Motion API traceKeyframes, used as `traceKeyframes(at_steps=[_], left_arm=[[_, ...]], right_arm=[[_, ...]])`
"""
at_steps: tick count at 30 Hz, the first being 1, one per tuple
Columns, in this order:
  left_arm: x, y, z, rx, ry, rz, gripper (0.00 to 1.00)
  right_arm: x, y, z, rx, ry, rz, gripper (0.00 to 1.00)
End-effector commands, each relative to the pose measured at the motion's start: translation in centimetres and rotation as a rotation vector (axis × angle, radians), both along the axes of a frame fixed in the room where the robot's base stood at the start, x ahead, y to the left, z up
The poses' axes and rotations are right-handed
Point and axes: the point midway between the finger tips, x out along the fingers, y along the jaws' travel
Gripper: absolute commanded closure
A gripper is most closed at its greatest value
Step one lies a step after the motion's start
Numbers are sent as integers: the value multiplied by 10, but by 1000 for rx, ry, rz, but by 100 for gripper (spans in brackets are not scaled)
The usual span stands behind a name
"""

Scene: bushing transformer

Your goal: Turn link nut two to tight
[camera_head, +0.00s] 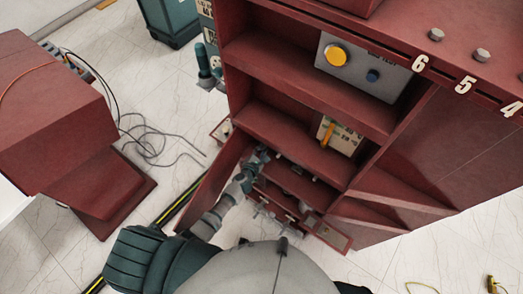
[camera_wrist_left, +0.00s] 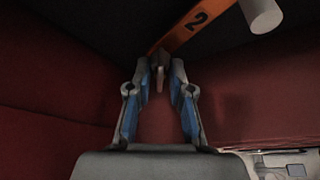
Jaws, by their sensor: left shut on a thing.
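In the left wrist view, my left gripper (camera_wrist_left: 160,68) reaches forward with its blue-padded fingers, their tips on either side of a small grey nut (camera_wrist_left: 157,76). The gripper is shut on this nut. The nut sits at the lower end of an orange link bar (camera_wrist_left: 196,20) marked "2", which slants up to the right. In the head view, my left gripper (camera_head: 263,154) is small and inside a lower bay of the red cabinet (camera_head: 290,140). The nut and bar cannot be made out there. My right gripper is in neither view.
A grey panel with a yellow knob (camera_head: 337,55) sits on an upper shelf. An open red door (camera_head: 213,183) stands left of my left arm, and a small flap (camera_head: 334,236) hangs at the lower right. A pale grey cylinder (camera_wrist_left: 261,14) is near the bar.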

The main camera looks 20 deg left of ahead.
Motion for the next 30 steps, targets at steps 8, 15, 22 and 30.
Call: traceKeyframes(at_steps=[8,15,22,30], left_arm=[[-1,-2,-5,114,-41,-3,100],[-2,-3,-8,308,-109,-3,100],[-2,-3,-10,512,-182,-4,100],[-3,-3,-10,715,-254,-7,100]], right_arm=[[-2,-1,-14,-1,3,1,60],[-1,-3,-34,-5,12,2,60],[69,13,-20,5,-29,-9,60],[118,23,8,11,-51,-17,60]])
